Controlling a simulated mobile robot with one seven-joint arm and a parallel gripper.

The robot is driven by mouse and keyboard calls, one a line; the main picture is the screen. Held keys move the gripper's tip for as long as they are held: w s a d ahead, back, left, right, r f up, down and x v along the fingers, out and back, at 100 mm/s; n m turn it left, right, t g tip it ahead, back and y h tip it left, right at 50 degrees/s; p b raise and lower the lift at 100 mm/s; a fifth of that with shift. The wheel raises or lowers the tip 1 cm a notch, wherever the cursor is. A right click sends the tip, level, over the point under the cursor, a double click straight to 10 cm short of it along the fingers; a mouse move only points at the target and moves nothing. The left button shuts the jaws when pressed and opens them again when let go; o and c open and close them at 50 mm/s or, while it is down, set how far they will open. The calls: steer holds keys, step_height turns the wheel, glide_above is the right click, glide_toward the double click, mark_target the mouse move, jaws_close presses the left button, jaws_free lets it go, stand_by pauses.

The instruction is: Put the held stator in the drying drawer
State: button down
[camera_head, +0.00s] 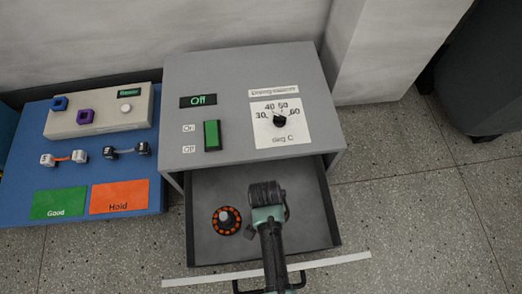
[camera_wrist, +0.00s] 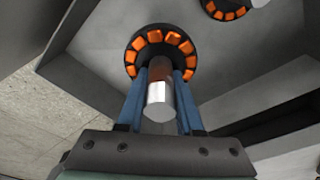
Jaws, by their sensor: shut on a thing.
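The held stator (camera_wrist: 160,36) has a black ring with orange coils and a silver shaft (camera_wrist: 160,103). In the wrist view, my gripper (camera_wrist: 160,78) is shut on it, with a blue finger on each side of the shaft. In the head view my arm's end covers the held stator and the fingertips, over the drawer. The drying drawer (camera_head: 207,180) is pulled open below the grey drying unit. Another stator (camera_head: 226,220) lies on the drawer floor, left of my arm; it also shows at the top of the wrist view (camera_wrist: 226,8).
The drying unit (camera_head: 230,90) reads "Off" and has a green switch (camera_head: 212,135) and a temperature dial (camera_head: 280,120). A blue board (camera_head: 65,175) with Good and Hold pads stands at left. Bare drawer floor shows around the lying stator.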

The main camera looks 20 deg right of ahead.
step_height(320, 180, down, 10)
steer(key=b, duration=0.7)
steer(key=shift+d, duration=0.1)
steer(key=shift+f, duration=0.1)
steer(key=c, duration=0.6)
jaws_free()
steer(key=shift+o, duration=0.2)
steer(key=r+p, duration=0.2)
steer(key=r, duration=0.2)
steer(key=a+r+p, duration=0.1)
steer(key=r+p, duration=0.2)
steer(key=r, duration=0.1)
steer(key=s+r+p, duration=0.1)
steer(key=r+p, duration=0.2)
steer(key=r, duration=0.1)
steer(key=shift+a+r, duration=0.1)
steer(key=shift+a, duration=0.25)
